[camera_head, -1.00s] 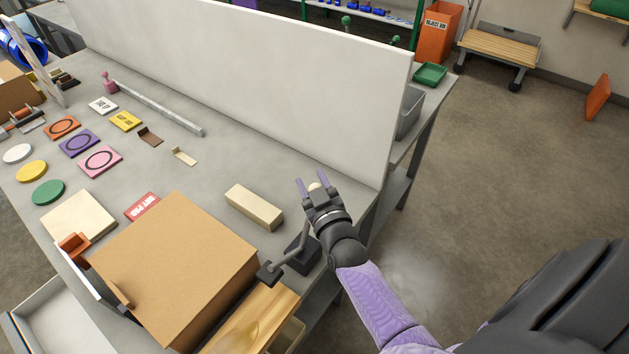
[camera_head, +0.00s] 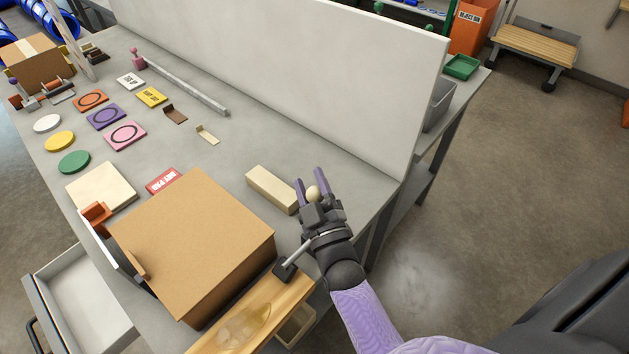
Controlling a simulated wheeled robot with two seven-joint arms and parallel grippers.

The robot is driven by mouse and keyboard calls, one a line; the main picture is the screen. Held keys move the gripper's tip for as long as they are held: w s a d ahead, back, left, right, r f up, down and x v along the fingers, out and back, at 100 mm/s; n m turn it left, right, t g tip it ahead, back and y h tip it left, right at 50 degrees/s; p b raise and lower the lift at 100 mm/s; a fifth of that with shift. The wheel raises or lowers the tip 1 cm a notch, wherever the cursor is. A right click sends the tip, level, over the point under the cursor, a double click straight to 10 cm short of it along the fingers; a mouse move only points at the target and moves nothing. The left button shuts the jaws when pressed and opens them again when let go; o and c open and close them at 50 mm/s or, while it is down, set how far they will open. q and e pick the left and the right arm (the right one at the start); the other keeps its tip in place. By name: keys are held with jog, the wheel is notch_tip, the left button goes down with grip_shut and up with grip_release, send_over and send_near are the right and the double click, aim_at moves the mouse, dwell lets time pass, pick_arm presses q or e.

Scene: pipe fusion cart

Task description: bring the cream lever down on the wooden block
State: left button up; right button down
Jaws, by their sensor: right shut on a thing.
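The cream lever's round cream knob (camera_head: 313,193) sits between the fingers of my right gripper (camera_head: 313,188), which is shut on it. A grey rod shows beside the wrist and ends in a dark square pad (camera_head: 286,269). My gripper and wrist hide the rest of the lever and its mount. A wooden block (camera_head: 276,302) with visible grain lies at the bottom of the view. The pad overlaps its far edge in the picture; I cannot tell whether they touch. My left gripper is not in view.
A large cardboard box (camera_head: 195,235) stands left of the wooden block. A pale oblong block (camera_head: 270,187) lies close to the left of my right gripper. A tall white panel (camera_head: 280,80) stands behind. Tiles and discs lie at the left of the grey table (camera_head: 225,165).

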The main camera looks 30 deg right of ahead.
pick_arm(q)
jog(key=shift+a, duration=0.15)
pick_arm(e)
jog(key=shift+a+f, duration=0.15)
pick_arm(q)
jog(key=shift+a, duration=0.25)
pick_arm(e)
jog(key=shift+c, duration=2.4)
grip_release()
jog(key=shift+s+a, duration=0.1)
jog(key=shift+o, duration=1.2)
jog(key=shift+a, duration=0.15)
jog(key=shift+s, duration=0.15)
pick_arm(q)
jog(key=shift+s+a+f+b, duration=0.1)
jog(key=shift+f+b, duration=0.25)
pick_arm(e)
jog(key=d+v, duration=0.1)
jog(key=v, duration=0.8)
jog(key=shift+s+a, duration=0.3)
jog(key=shift+a, duration=0.1)
